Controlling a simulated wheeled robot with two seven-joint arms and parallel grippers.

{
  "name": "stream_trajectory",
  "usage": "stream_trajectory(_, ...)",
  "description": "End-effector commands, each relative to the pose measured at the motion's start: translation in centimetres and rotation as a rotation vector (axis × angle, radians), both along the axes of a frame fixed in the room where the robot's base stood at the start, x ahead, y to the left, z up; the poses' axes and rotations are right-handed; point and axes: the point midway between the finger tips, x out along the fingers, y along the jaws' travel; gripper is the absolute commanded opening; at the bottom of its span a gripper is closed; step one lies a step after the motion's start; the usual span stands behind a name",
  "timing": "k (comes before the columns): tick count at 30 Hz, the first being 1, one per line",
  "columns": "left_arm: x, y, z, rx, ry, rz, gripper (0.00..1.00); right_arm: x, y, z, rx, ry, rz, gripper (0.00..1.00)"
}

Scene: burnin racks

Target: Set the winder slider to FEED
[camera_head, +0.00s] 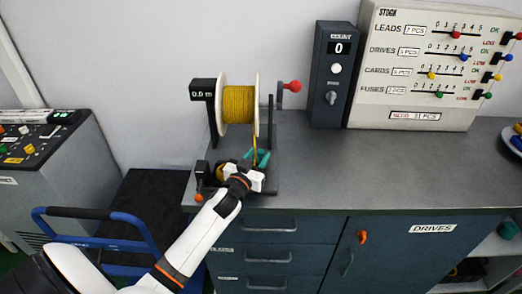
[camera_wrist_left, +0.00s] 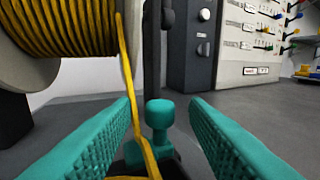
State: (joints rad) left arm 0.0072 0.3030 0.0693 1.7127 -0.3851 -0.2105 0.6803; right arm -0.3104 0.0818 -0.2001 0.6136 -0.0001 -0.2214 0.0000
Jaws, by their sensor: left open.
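The winder stands at the left end of the grey counter, with a spool of yellow wire (camera_head: 238,106), a black display reading 0.0 m (camera_head: 203,86) and a red crank knob (camera_head: 295,86). The spool also shows close up in the left wrist view (camera_wrist_left: 65,30). My left gripper (camera_head: 259,158) is at the winder's front, below the spool, its teal fingers open. In the left wrist view a teal knob (camera_wrist_left: 160,114) on a dark base stands between the spread fingers, with no visible contact. A yellow wire strand hangs beside it. No FEED label is readable.
A small orange knob (camera_head: 199,198) is at the winder's front left corner. A dark COUNT box (camera_head: 331,75) showing 0 and a STOCK panel (camera_head: 418,70) with coloured sliders stand at the back. The counter's middle is clear. A blue-handled cart (camera_head: 100,215) is at left.

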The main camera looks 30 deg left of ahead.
Motion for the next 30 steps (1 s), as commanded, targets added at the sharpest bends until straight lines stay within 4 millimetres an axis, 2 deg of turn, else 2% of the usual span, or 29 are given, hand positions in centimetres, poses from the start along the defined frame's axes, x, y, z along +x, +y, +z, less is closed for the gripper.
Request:
stream_trajectory(3, 1.6, 0.3, 0.1, 0.0, -0.001, 0.001, 0.41, 1.2, 0.0, 0.3, 0.001, -0.017, 0.0, 0.36)
stream_trajectory(6, 2.3, 0.4, 0.0, 0.0, 0.0, 0.0, 0.41, 1.8, 0.1, 0.4, 0.002, -0.027, 0.0, 0.36)
stream_trajectory(16, 2.7, 0.4, -0.1, 0.001, 0.0, 0.0, 0.41, 1.6, 0.1, 0.4, 0.002, -0.024, 0.0, 0.36)
stream_trajectory(17, 2.7, 0.4, -0.1, 0.001, 0.0, 0.0, 0.39, 1.5, 0.1, 0.3, 0.002, -0.023, 0.0, 0.36)
stream_trajectory(24, 2.7, 0.4, -0.1, 0.0, 0.0, 0.0, 0.0, 1.1, 0.1, 0.3, 0.002, -0.017, 0.0, 0.36)
stream_trajectory(30, 2.6, 0.5, 0.0, 0.001, 0.001, 0.0, 0.0, 1.1, 0.2, 0.4, 0.003, -0.017, -0.001, 0.36)
